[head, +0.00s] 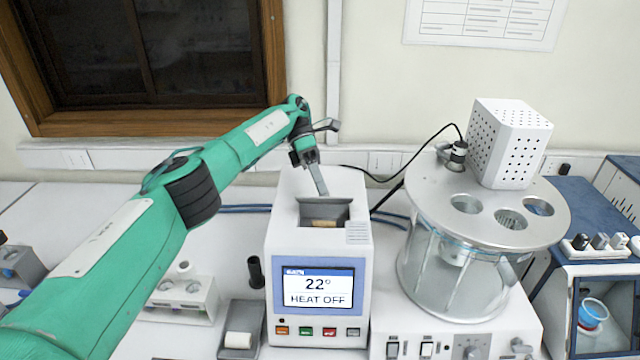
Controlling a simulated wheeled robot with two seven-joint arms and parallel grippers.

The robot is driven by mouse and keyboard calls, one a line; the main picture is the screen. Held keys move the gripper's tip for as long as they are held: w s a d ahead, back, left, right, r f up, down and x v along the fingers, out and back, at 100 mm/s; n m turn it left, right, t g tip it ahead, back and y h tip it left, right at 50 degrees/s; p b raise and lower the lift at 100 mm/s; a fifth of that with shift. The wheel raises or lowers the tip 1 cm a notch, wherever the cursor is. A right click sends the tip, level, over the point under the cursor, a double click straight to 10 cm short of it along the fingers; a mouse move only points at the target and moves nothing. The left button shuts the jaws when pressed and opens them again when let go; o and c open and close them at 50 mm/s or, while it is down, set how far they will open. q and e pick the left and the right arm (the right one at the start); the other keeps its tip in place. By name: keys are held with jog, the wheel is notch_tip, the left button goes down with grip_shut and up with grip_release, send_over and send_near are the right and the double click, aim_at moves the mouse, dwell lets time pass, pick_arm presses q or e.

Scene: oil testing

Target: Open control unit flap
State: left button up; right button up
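The control unit (287,238) is a white box in the middle of the head view, its screen reading 22° and HEAT OFF. On its top is a recess with a grey panel, which looks like the flap (338,212). The panel looks tilted up, and a tan strip shows below it. My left gripper (321,189) points down over the recess, its tip at or just above the panel's far edge. I cannot tell whether it touches. The fingers overlap, so their gap is hidden. My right gripper is not in view.
A glass bath (440,270) with a round metal lid stands right of the unit, a perforated white box (508,140) on its lid. A black cable runs behind the unit.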

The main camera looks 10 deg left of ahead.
pick_arm(q)
jog(key=shift+r, duration=0.55)
notch_tip(320, 180, up, 19)
jog(key=p, duration=0.7)
jog(key=shift+p, duration=0.3)
jog(key=shift+f, duration=0.1)
